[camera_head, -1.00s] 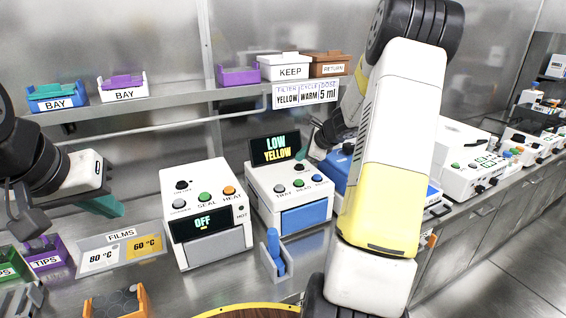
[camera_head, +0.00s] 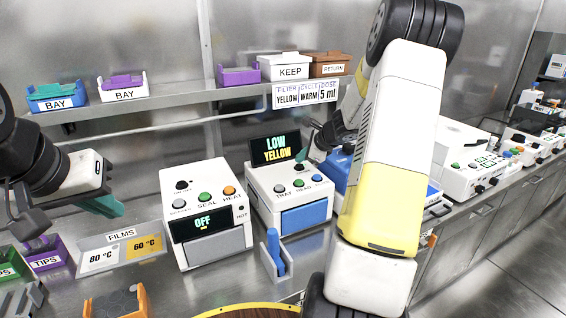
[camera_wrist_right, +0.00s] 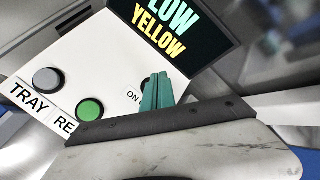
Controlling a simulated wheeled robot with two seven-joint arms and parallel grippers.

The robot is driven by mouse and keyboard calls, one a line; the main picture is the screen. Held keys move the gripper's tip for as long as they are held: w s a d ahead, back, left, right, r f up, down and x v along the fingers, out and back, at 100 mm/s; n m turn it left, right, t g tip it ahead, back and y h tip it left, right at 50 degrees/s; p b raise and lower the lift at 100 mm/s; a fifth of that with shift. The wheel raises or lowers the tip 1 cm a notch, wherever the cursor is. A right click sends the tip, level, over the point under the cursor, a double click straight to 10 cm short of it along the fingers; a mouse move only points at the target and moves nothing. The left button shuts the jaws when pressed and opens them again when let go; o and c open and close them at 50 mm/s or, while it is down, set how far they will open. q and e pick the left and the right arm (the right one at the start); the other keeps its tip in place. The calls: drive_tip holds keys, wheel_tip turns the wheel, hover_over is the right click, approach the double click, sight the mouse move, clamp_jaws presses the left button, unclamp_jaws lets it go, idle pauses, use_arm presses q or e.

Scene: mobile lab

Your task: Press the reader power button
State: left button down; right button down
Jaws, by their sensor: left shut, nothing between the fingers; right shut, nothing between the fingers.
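The reader (camera_head: 262,200) is a white box with a blue front drawer and a dark screen (camera_head: 274,150) lit with "LOW YELLOW". Its black power button (camera_head: 298,167) sits on the top, behind a grey, a green and a blue button. My right gripper (camera_head: 304,154) is shut, its teal fingertips just above the power button. In the right wrist view the fingertips (camera_wrist_right: 157,92) are beside the "ON" label (camera_wrist_right: 132,96) and partly cover the dark button; I cannot tell whether they touch it. My left gripper (camera_head: 108,206) is shut and empty at the left.
The sealer (camera_head: 205,222), showing "OFF", stands left of the reader. A blue stick in a grey holder (camera_head: 272,262) stands in front. My right arm covers the bench right of the reader. A shelf (camera_head: 180,97) with bins runs behind.

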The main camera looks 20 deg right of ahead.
sight(301, 167)
drive_tip(key=shift+f, duration=0.55)
idle(0.5)
drive_tip(key=shift+r, duration=0.85)
drive_tip(key=shift+r, duration=0.1)
wheel_tip(301, 167, up, 6)
drive_tip(key=shift+f, duration=0.1)
idle(0.4)
